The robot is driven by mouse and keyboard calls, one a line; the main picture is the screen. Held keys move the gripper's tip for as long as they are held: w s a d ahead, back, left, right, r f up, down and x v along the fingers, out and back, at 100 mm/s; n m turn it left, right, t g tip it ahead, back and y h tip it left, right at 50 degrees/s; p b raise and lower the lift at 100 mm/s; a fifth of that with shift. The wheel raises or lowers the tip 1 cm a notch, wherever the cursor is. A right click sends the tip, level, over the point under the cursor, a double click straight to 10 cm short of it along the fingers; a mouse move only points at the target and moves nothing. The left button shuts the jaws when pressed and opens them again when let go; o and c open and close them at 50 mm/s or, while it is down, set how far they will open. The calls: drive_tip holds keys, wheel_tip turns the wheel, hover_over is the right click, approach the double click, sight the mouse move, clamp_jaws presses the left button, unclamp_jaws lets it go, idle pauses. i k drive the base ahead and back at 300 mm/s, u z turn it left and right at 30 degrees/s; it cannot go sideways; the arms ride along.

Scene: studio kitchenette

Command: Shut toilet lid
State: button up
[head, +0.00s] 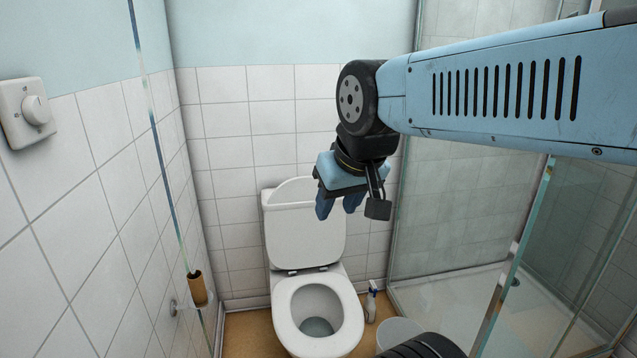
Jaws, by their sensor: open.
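The white toilet lid (303,238) stands raised, leaning back toward the cistern (295,190) at the tiled back wall. The toilet seat (285,313) is down on the bowl, and the open bowl (317,305) shows inside it. My gripper (339,208) hangs from the blue arm, fingers pointing down and open, with nothing visible between them. In the picture it overlaps the upper right of the lid. I cannot tell how far in front of the lid it is.
A spray bottle (371,301) and a white bin (398,332) stand right of the toilet. A glass shower enclosure (470,210) fills the right. A paper roll holder (196,290) and a dial switch (27,112) are on the left wall.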

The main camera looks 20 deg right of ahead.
sight(296, 238)
drive_tip(key=z, duration=0.15)
drive_tip(key=i, duration=1)
drive_tip(key=u, duration=0.1)
